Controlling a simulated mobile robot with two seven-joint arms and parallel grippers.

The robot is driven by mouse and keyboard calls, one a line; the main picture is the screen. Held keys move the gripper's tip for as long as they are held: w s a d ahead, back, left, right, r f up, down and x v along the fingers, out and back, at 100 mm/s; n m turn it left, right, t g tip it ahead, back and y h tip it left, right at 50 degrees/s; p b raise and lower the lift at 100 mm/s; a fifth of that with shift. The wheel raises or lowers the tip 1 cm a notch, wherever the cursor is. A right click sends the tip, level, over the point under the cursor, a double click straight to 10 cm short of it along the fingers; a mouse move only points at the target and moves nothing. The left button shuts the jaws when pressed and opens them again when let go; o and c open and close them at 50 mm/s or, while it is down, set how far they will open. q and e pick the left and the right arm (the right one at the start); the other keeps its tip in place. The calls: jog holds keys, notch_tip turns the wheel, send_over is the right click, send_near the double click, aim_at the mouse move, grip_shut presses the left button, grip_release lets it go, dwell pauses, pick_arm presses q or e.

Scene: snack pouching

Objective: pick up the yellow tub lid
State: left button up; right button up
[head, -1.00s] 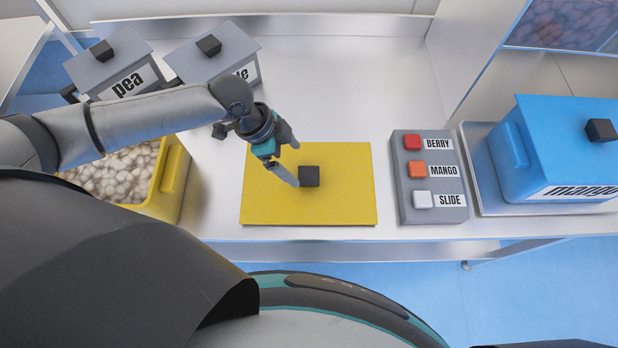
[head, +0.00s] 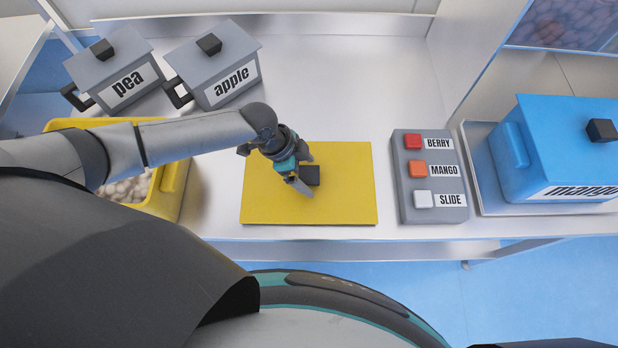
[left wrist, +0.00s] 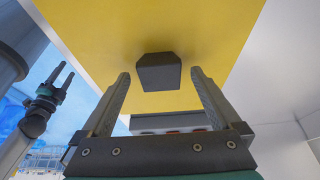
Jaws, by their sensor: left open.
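The yellow tub lid (head: 350,208) lies flat on the bench, with a black block-shaped knob (head: 312,175) at its middle. My left gripper (head: 303,172) is open over the lid, with its fingertips close to the knob. In the left wrist view, the lid (left wrist: 215,30) fills the upper part and the knob (left wrist: 158,73) sits between and slightly beyond the tips of the open left gripper (left wrist: 160,73). Contact with the knob cannot be told. My right gripper (left wrist: 60,75) shows small at the left of that view, its fingers apart.
A yellow tub (head: 172,190) of pale round pieces stands left of the lid, partly behind my arm. Grey pea (head: 115,65) and apple (head: 215,60) tubs stand behind. A button panel (head: 405,180) and a blue mango tub (head: 560,140) are right. The back middle is clear.

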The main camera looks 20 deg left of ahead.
pick_arm(q)
grip_shut()
dwell(0.7)
